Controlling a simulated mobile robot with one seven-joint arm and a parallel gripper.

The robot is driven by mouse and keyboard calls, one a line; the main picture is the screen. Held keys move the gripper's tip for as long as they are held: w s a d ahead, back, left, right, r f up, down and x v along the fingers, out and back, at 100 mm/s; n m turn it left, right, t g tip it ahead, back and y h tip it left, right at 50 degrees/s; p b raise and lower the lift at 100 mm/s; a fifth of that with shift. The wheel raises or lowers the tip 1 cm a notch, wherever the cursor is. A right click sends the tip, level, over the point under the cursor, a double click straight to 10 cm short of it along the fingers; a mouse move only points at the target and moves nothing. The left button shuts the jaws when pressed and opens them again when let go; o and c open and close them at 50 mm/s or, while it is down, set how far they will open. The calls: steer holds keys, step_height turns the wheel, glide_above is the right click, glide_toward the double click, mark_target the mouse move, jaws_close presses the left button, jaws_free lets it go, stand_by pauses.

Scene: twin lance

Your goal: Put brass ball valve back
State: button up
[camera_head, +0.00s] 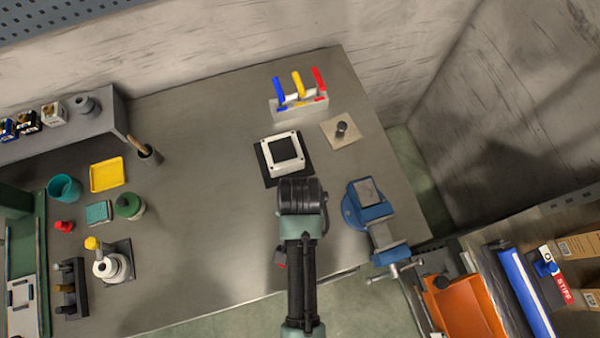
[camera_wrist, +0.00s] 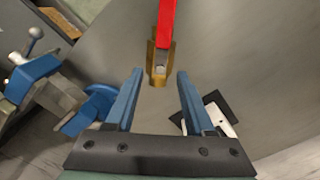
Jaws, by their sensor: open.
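The brass ball valve (camera_wrist: 160,62) lies on the workbench, and its red lever handle (camera_wrist: 167,18) runs to the top edge of the wrist view. My gripper (camera_wrist: 159,76) is open and empty, its two blue fingers pointing towards the valve. The brass end appears between the fingertips in the picture, but I cannot tell the height gap. My fingers are hidden there beneath my wrist.
A blue vise (camera_head: 368,205) stands right of my arm. A white square frame on a black mat (camera_head: 284,155) lies just beyond my wrist. A screwdriver rack (camera_head: 300,106) is at the back. Left, a flanged white part (camera_head: 110,267) stands beside a dark holder (camera_head: 71,288). The middle-left bench is clear.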

steer(key=w+r+n+t, duration=0.1)
steer(key=w+r+t, duration=0.5)
steer(key=r, duration=0.8)
steer(key=w+r+n+t, duration=0.1)
steer(key=w+r+t, duration=0.3)
steer(key=w+r, duration=0.65)
steer(key=w+r+n+t, duration=0.1)
steer(key=w+r+t, duration=0.4)
steer(key=r, duration=1.1)
steer(key=s+r+t, duration=0.4)
steer(key=r, duration=0.7)
steer(key=s+r+n+t, duration=0.1)
steer(key=s+r+t, duration=0.3)
steer(key=r, duration=0.6)
steer(key=s+r+n+t, duration=0.1)
steer(key=s+r+t, duration=0.3)
steer(key=r, duration=0.7)
steer(key=shift+r, duration=0.35)
steer(key=shift+d, duration=0.1)
step_height(320, 180, down, 5)
steer(key=b, duration=0.5)
steer(key=shift+w+f, duration=0.1)
